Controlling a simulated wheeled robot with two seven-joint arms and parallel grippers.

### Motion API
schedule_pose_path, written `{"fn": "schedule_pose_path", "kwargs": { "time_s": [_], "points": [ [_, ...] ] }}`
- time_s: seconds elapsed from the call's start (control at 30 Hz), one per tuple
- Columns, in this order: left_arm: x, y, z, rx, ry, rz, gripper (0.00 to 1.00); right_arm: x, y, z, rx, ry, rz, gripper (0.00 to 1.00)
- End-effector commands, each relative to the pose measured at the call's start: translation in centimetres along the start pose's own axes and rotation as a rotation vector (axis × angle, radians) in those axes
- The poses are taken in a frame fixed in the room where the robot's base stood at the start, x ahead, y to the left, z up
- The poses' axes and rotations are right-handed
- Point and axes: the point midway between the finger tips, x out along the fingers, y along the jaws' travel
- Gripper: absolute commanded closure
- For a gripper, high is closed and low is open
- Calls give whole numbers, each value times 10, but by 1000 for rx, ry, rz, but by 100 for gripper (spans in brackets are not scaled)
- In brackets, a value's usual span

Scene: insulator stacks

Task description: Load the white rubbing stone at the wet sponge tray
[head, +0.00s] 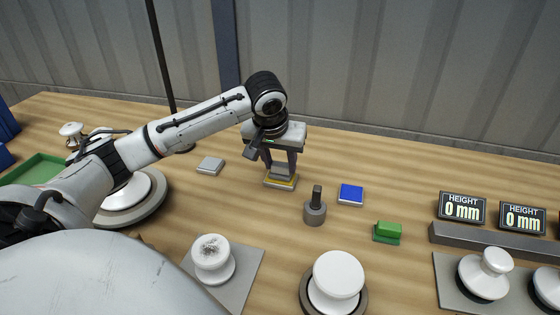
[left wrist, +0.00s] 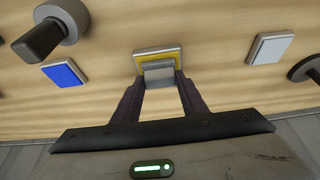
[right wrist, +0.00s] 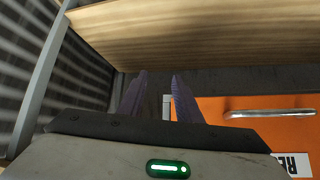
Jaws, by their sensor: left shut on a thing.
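My left gripper (head: 281,172) points down and is shut on a small pale grey block (left wrist: 158,70), which I take for the white rubbing stone. The block is at the yellow-topped square tray (head: 280,186), seemingly the wet sponge tray. In the left wrist view the yellow tray (left wrist: 143,58) shows as a border around the block; whether the block rests on it or is just above, I cannot tell. My right gripper (right wrist: 158,77) is open with nothing between its fingers, outside the head view.
Nearby lie a white square tray (head: 210,165), a blue one (head: 350,194), a green block (head: 387,230) on its tray and a grey upright post (head: 315,208). White insulators (head: 338,275) stand in front. An orange cabinet (right wrist: 250,125) shows beyond my right gripper.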

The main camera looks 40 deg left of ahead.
Motion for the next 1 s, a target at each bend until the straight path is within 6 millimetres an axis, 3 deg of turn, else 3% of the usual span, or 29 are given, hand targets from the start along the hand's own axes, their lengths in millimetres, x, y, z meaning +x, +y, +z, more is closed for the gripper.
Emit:
{"fn": "schedule_pose_path", "kwargs": {
  "time_s": [0.43,1.0],
  "points": [
    [-2,0,-1,0,-1,0,79,0,0,1,0,-1,0,69],
    [-45,0,-19,-1,1,2,79,0,0,0,0,0,0,69]
  ]
}}
